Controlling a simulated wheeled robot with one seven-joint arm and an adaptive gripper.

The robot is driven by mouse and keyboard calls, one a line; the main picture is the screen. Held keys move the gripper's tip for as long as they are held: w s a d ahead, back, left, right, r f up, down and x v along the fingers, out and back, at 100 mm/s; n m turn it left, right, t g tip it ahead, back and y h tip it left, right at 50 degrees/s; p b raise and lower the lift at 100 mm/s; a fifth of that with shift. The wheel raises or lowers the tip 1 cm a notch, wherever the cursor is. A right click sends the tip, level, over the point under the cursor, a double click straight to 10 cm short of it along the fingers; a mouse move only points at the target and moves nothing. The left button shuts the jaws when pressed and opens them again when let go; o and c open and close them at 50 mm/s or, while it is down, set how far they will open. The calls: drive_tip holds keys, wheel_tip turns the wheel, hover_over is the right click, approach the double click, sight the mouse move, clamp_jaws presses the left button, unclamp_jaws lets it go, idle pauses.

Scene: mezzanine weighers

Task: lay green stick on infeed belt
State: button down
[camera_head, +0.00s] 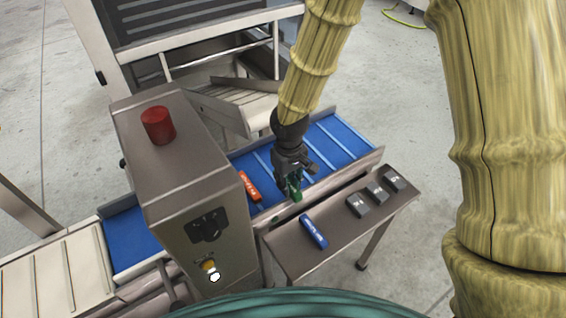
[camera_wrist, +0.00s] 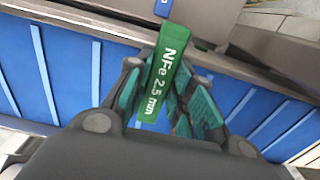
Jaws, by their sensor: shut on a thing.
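The green stick (camera_wrist: 163,75), printed "NFe 2.5 mm", is between the fingers of my gripper (camera_wrist: 165,95) in the wrist view. My gripper (camera_head: 290,180) is shut on it. In the head view the green stick (camera_head: 295,190) shows only in part, below the fingers. The blue infeed belt (camera_head: 335,147) with pale cross bars lies under and beside my gripper, near the belt's front rail. Whether the stick touches the belt cannot be told.
An orange stick (camera_head: 250,187) lies on the belt, left of my gripper. A blue stick (camera_head: 314,231) and several dark blocks (camera_head: 377,193) are on the metal side shelf (camera_head: 285,250) in front. A metal housing with a red lamp (camera_head: 158,125) stands over the belt at left.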

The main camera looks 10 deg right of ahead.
drive_tip(key=w, duration=0.3)
drive_tip(key=w+d+p, duration=0.1)
drive_tip(key=w, duration=0.2)
drive_tip(key=w+d+p, duration=0.1)
drive_tip(key=w, duration=0.3)
drive_tip(key=shift+f, duration=0.4)
drive_tip(key=shift+d+f+p, duration=0.1)
drive_tip(key=shift+f+p, duration=0.6)
drive_tip(key=shift+f, duration=1.15)
drive_tip(key=shift+f, duration=0.15)
drive_tip(key=c, duration=1.3)
unclamp_jaws()
drive_tip(key=shift+o, duration=0.2)
wheel_tip(320, 180, up, 12)
drive_tip(key=b, duration=0.1)
drive_tip(key=shift+r+b, duration=0.2)
drive_tip(key=shift+b, duration=0.15)
